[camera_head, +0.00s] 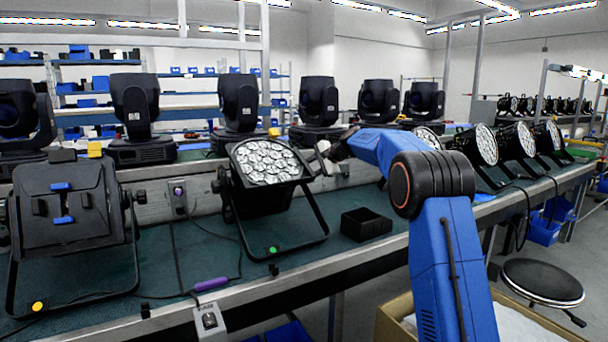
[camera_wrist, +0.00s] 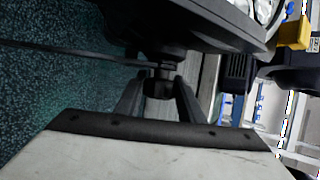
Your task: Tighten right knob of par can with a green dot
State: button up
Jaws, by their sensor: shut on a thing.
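The par can (camera_head: 268,163) with the green dot (camera_head: 272,250) on its black stand stands on the bench in the middle of the head view. Its round face of clear lenses is tilted up. Its dark housing (camera_wrist: 210,22) fills the top of the wrist view. My gripper (camera_head: 324,156) is at the right side of this par can, at the knob. In the wrist view my gripper's two fingers (camera_wrist: 159,95) are on either side of the black right knob (camera_wrist: 158,87) and are shut on it. The knob is hidden in the head view by my gripper.
A par can (camera_head: 68,205) with a yellow dot stands at the left. A small open black box (camera_head: 366,223) sits to the right of the stand. A purple-handled tool (camera_head: 210,284) lies near the front edge. More par cans (camera_head: 482,146) stand at the right.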

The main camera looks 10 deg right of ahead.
jog(key=shift+g+h, duration=0.4)
jog(key=shift+g, duration=0.4)
jog(key=shift+m, duration=0.3)
jog(key=o, duration=1)
jog(key=shift+o, duration=0.2)
jog(key=v, duration=1.7)
jog(key=shift+w+r, duration=0.15)
jog(key=shift+r, duration=0.2)
